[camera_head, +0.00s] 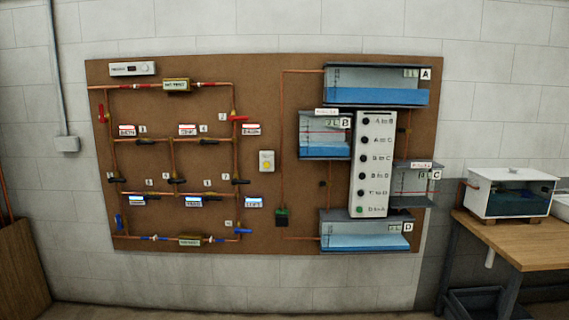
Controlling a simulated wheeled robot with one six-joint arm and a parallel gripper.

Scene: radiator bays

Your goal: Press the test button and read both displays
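A small white box with a round yellow button (266,165) is fixed near the middle of the brown wall board (262,225). A white unit (132,69) with a small dark window and lettering is at the board's top left; its reading is too small to make out. A tan-framed, greenish plate (177,85) sits on the upper copper pipe, and a similar plate (190,240) sits on the lower pipe. Their lettering is too small to read, and I cannot tell which of these are the displays. My gripper is not in view.
Copper pipes carry red valve handles (240,119) and blue ones (243,230). At right, tanks A (376,83), B (324,135), C (414,184) and D (366,232) surround a white button panel (373,165). A wooden bench (530,245) with a water tank (511,192) stands at right.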

